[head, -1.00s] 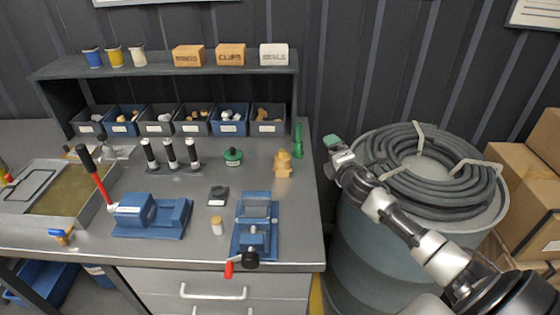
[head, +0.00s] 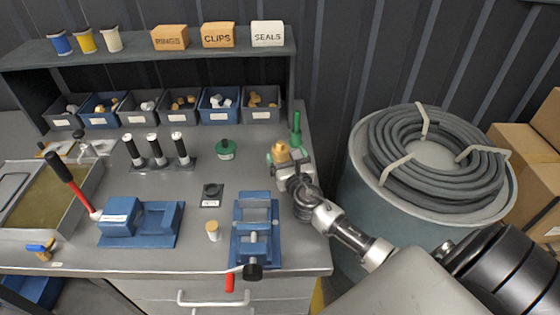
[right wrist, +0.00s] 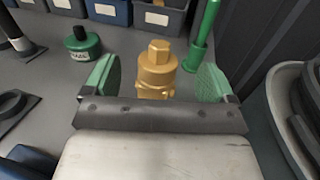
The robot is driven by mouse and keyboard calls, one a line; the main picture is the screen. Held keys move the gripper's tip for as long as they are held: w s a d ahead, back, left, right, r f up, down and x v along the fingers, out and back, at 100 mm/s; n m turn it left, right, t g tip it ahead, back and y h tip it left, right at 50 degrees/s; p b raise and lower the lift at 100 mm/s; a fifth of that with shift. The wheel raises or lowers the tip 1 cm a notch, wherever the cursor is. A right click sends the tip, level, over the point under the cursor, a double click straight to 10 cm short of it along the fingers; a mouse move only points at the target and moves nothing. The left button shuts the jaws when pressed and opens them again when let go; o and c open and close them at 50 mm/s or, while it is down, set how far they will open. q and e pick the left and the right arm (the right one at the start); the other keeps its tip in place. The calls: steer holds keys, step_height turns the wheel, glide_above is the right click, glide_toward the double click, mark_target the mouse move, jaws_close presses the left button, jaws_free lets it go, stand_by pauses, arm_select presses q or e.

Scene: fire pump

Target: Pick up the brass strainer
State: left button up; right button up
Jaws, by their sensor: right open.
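The brass strainer (head: 281,153) stands upright near the right end of the grey workbench, and its lower part is hidden behind my gripper in the head view. In the right wrist view the brass strainer (right wrist: 157,68) shows between the two green finger pads. My right gripper (head: 284,159) is open around it, with a gap on both sides in the right wrist view (right wrist: 157,82). I cannot tell whether the fingers reach past its far side. My left gripper is not in view.
A green upright tool (head: 296,130) stands close behind the strainer, to its right. A green-lidded pot (head: 225,149) is to the left and a blue vise (head: 255,230) is in front. Bins (head: 260,104) line the back. A hose coil (head: 430,150) lies on a drum at right.

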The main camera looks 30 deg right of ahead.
mark_target(281, 142)
steer(key=shift+f+x, duration=0.15)
steer(key=shift+x, duration=1.2)
steer(key=shift+f+x, duration=0.2)
steer(key=shift+x, duration=1.2)
steer(key=shift+s+a, duration=0.1)
steer(key=shift+c, duration=0.6)
steer(key=shift+r, duration=0.15)
jaws_close()
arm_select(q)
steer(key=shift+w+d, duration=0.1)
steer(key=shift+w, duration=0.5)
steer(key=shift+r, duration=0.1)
arm_select(e)
steer(key=shift+r, duration=0.1)
steer(key=shift+r+p, duration=0.85)
steer(key=shift+r, duration=1.25)
arm_select(q)
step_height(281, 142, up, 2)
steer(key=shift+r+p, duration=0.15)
steer(key=shift+p, duration=0.2)
arm_select(e)
steer(key=s+d+r, duration=0.5)
steer(key=s+r, duration=0.1)
steer(key=s, duration=0.4)
steer(key=shift+d+r, duration=0.2)
steer(key=shift+r, duration=0.1)
